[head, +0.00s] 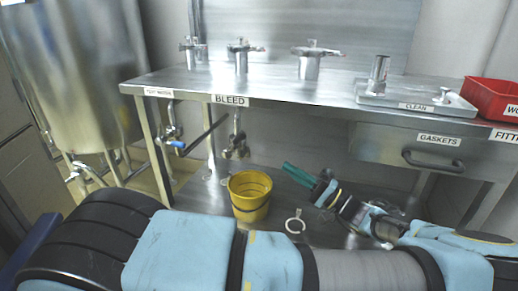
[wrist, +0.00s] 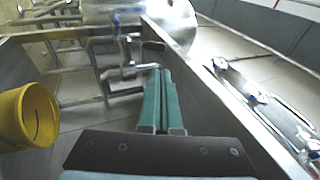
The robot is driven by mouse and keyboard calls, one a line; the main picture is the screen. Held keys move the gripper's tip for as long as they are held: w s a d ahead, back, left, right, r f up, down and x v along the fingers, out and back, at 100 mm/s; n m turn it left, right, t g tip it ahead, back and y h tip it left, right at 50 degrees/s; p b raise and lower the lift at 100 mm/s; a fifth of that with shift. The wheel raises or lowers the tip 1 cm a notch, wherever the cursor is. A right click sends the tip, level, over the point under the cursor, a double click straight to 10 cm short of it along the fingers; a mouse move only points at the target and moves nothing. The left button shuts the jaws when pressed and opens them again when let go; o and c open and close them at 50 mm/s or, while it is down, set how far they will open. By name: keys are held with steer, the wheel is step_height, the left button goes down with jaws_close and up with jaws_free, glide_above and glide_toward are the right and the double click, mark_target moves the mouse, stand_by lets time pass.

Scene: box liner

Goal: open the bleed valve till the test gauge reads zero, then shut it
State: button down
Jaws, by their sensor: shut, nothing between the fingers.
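The BLEED label (head: 230,100) is on the bench's front edge. Below it hangs a small metal valve (head: 237,145), its handle position too small to tell. Left of it, another pipe carries a valve with a blue handle (head: 178,144). My gripper (head: 288,166), with green fingers, is under the bench, right of the BLEED valve and apart from it in the head view. In the wrist view my gripper (wrist: 161,72) is shut and empty, fingers side by side. Metal pipework with a valve (wrist: 130,62) lies just beyond the tips; I cannot tell whether they touch. I can make out no gauge face.
A yellow bucket (head: 250,196) stands on the lower shelf, also left in the wrist view (wrist: 38,115). A ring clamp (head: 295,222) lies beside it. The bench top (head: 205,80) overhangs, with a gasket drawer (head: 380,146) at right. A steel tank (head: 75,75) stands left.

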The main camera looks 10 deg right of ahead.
steer(key=p, duration=0.2)
glide_toward(235, 144)
steer(key=w+a+r, duration=0.2)
steer(key=w+r, duration=0.1)
steer(key=r, duration=0.2)
steer(key=shift+w, duration=0.2)
steer(key=shift+a, duration=0.1)
steer(key=shift+r+p, duration=0.1)
steer(key=shift+p, duration=0.2)
